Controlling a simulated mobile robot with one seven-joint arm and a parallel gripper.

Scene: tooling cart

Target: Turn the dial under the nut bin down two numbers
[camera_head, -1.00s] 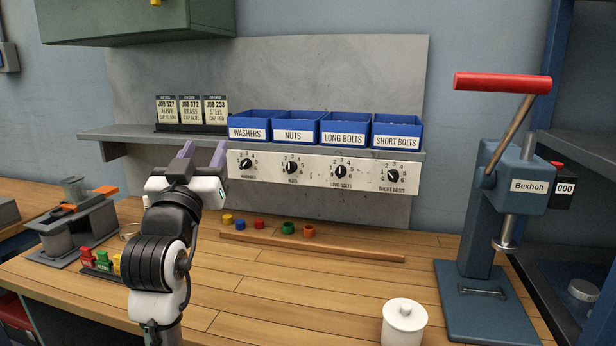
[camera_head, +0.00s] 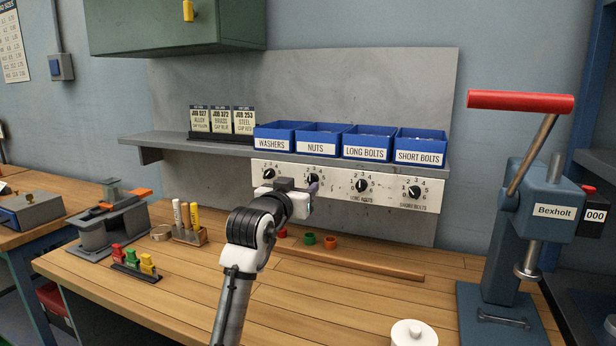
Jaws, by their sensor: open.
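The blue nut bin (camera_head: 317,147), labelled NUTS, stands on the shelf between the washers bin and the long bolts bin. Under it the black nuts dial (camera_head: 313,178) shows on the white panel (camera_head: 338,184), with its lower part and label hidden by my gripper. My gripper (camera_head: 314,187) is in front of the panel at that dial, jaws open. I cannot tell whether the fingers touch the dial or stand around it. The dial's pointer setting is too small to read.
The washers dial (camera_head: 268,174), long bolts dial (camera_head: 362,186) and short bolts dial (camera_head: 414,192) sit on the same panel. Below are coloured caps (camera_head: 309,239) and a wooden strip (camera_head: 360,262). A blue press (camera_head: 540,211) stands right, a white lidded jar (camera_head: 414,334) in front.

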